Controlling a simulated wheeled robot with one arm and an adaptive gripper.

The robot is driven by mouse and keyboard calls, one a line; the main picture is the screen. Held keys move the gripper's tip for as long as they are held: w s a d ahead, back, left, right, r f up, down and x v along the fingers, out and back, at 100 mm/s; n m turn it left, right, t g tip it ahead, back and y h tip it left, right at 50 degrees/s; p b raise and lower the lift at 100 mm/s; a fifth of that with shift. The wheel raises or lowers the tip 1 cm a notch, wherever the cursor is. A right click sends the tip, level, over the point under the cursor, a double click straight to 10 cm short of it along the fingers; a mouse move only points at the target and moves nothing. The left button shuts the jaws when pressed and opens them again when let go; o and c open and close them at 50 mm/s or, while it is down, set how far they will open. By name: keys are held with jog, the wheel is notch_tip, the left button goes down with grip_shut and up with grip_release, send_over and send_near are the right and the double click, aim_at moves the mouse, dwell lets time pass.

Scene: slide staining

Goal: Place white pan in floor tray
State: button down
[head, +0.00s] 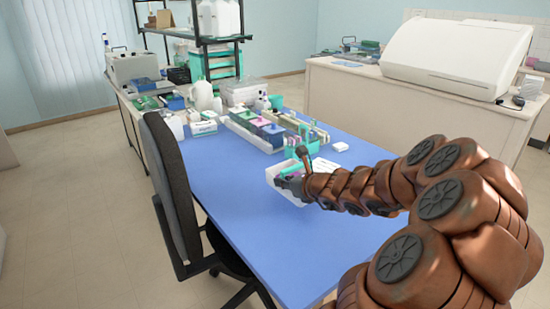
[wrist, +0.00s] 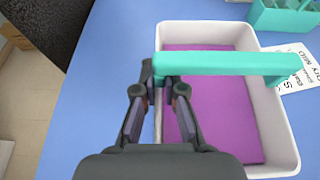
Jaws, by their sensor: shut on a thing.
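The white pan (wrist: 275,120) is rectangular, with a purple bottom or filling. In the head view the white pan (head: 271,178) is at the blue table, partly hidden by my arm; I cannot tell whether it touches the surface. A teal bar (wrist: 230,65) crosses over the pan, from my fingertips to past its right wall. My gripper (wrist: 161,80) has its fingers on either side of the pan's left wall and is shut on it. The teal bar hides part of the fingertips. I see no tray on the visible floor.
The blue table (head: 240,225) is clear in front. A teal rack (wrist: 285,15) and a printed paper (wrist: 297,70) lie close to the pan. A row of staining trays (head: 262,128) stands behind. A black chair (head: 172,190) is at the left edge; floor (head: 70,210) is open beyond.

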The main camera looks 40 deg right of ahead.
aim_at(274, 171)
jog(key=w+d+p, duration=0.1)
jog(key=w, duration=0.3)
jog(key=w+d+p, duration=0.1)
jog(key=w, duration=0.3)
jog(key=w+d+f, duration=0.1)
jog(key=w, duration=0.4)
jog(key=shift+w+d+p, duration=0.1)
jog(key=shift+d+p, duration=0.1)
jog(key=shift+p, duration=0.2)
jog(key=shift+w+d+f+p, duration=0.1)
jog(key=shift+w+p, duration=0.05)
jog(key=shift+w, duration=0.35)
jog(key=shift+w+d+f+p, duration=0.1)
jog(key=shift+w+p, duration=0.05)
jog(key=shift+w, duration=0.3)
jog(key=shift+f, duration=1.75)
jog(key=shift+f, duration=0.15)
jog(key=c, duration=1.3)
grip_release()
jog(key=shift+o, duration=0.2)
jog(key=shift+s+r, duration=0.1)
jog(key=shift+r, duration=0.1)
jog(key=b+v, duration=0.1)
jog(key=v, duration=1)
jog(key=shift+s+a+r, duration=0.1)
jog(key=shift+s, duration=0.25)
